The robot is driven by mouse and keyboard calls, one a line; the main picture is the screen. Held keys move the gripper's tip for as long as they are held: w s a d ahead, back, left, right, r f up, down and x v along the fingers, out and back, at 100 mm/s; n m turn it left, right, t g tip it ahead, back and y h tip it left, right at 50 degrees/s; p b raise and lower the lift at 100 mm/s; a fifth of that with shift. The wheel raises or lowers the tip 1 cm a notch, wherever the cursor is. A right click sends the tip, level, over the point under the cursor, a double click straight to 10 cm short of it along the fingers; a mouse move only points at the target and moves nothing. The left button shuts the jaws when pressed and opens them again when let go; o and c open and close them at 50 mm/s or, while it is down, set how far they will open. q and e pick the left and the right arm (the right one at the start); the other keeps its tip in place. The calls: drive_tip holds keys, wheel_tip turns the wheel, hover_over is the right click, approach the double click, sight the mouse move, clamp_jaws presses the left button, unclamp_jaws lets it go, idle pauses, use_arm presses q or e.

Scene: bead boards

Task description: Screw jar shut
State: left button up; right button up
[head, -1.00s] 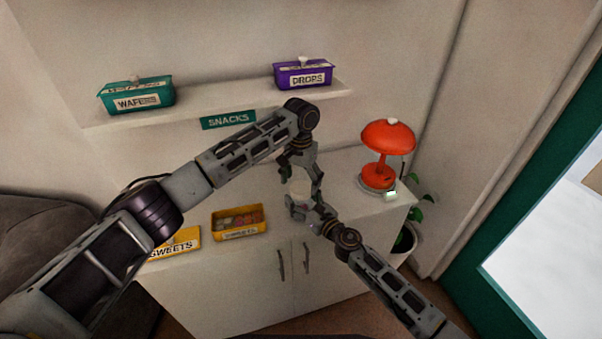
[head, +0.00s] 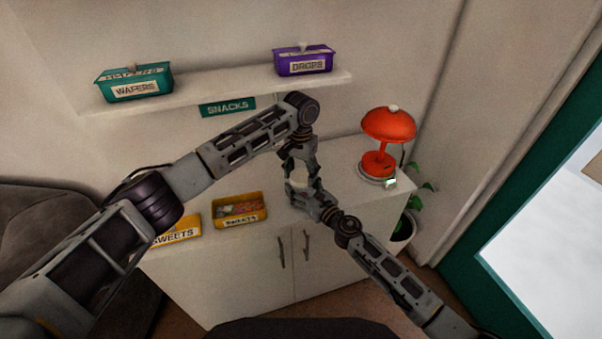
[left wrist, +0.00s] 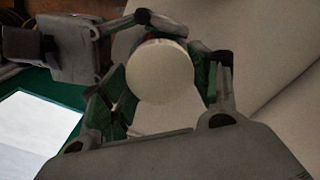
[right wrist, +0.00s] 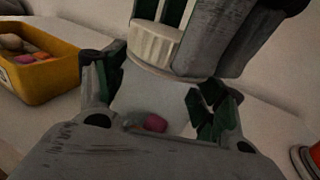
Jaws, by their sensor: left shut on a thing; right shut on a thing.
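The jar (right wrist: 150,100) is clear-walled, with a pink and a grey-brown sweet low inside. Its white lid (right wrist: 155,45), with a ribbed rim, is at the jar's top in the right wrist view. In the left wrist view the lid's round flat top (left wrist: 160,72) faces me. My left gripper (head: 299,166) points down from above and is shut on the lid. My right gripper (head: 303,190) comes from the front right and is shut on the jar's body below. The jar stands over the cabinet top, roughly upright. I cannot tell how tightly the lid sits, as fingers hide much of the joint.
The white cabinet (head: 225,255) bears two yellow bead boxes, one (head: 240,210) open with sweets, another (head: 178,232) labelled SWEETS. A red lamp (head: 388,125) stands at right. A wall shelf (head: 220,98) behind holds a teal box (head: 134,82) and a purple box (head: 304,62).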

use_arm(q)
drive_tip(key=o, duration=1.2)
wheel_tip(320, 180, up, 12)
idle(0.4)
use_arm(e)
drive_tip(key=o, duration=2.1)
drive_tip(key=shift+c, duration=0.2)
drive_tip(key=v, duration=1.2)
